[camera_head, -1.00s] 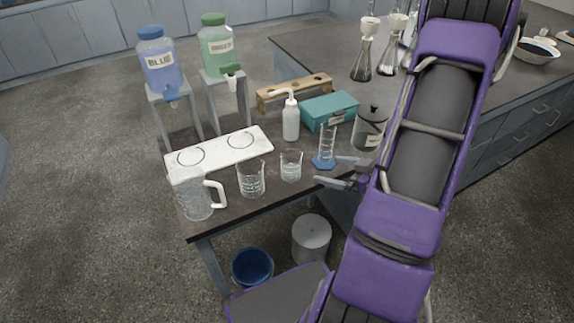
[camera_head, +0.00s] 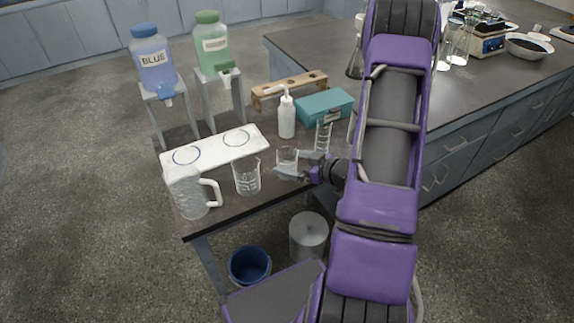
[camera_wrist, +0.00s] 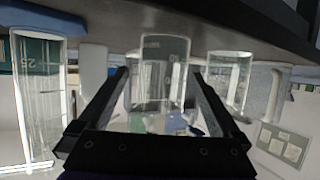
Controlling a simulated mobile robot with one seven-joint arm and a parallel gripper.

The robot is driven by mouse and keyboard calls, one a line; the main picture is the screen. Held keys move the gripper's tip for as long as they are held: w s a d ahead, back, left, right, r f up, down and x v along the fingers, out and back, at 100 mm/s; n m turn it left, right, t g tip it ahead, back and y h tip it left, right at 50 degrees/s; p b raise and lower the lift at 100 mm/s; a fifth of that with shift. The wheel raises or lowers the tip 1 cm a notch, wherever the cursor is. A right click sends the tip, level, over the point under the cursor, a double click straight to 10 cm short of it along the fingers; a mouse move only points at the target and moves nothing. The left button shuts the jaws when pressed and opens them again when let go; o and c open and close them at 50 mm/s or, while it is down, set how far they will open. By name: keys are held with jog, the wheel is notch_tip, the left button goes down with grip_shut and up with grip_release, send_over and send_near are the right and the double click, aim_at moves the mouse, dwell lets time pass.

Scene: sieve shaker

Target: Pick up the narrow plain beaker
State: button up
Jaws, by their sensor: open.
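The clear narrow beaker (camera_head: 287,156) stands upright near the front edge of the table, with no bold markings that I can make out. My gripper (camera_head: 289,164) is open and level at the beaker's height, reaching in from the right, one finger on the far side and one on the near side. In the wrist view, which appears upside down, a clear beaker (camera_wrist: 165,68) shows between the open fingertips (camera_wrist: 160,74). Gaps show on both sides there; how deep it sits between the fingers is hard to tell. A marked beaker (camera_head: 247,177) stands to its left.
A graduated cylinder (camera_head: 323,137) stands close behind my gripper. A large handled jug (camera_head: 190,196) stands at the left front corner. Behind are a white board (camera_head: 211,150), a wash bottle (camera_head: 287,118) and a teal box (camera_head: 325,107). The table's front edge is close.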

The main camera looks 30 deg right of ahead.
jog(key=x, duration=0.4)
jog(key=shift+w+a, duration=0.25)
jog(key=shift+c, duration=0.2)
jog(key=c, duration=1.5)
jog(key=shift+o, duration=0.2)
jog(key=shift+r, duration=0.2)
jog(key=shift+r+p, duration=0.55)
jog(key=shift+r, duration=3.75)
jog(key=w+a+r+m+t+h, duration=0.1)
jog(key=w+a+r+m+h, duration=0.3)
jog(key=a, duration=0.9)
jog(key=w+r+h, duration=0.1)
jog(key=w+r, duration=0.2)
jog(key=r, duration=0.1)
jog(key=shift+w+r+m, duration=0.2)
jog(key=shift+r+m, duration=0.15)
jog(key=shift+m, duration=0.05)
